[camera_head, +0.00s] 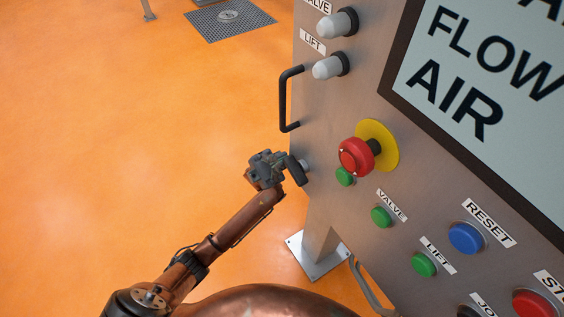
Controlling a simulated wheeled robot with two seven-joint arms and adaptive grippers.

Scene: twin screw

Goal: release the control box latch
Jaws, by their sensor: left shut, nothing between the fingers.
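The control box (330,190) is a grey metal cabinet filling the right side of the head view. A small dark lever with a silver base, which looks like the latch (297,170), sits low on its left edge. My left gripper (280,167) is shut and empty, just left of the lever. The fingertips overlap the lever in the picture, and I cannot tell whether they touch it. A black pull handle (285,98) is on the box edge above. My right gripper is not in view.
A red emergency button (356,156) on a yellow disc sticks out right of the lever. Green buttons (381,217), a blue reset button (465,238) and white lamps (328,67) are also on the panel. The orange floor (120,130) to the left is mostly clear.

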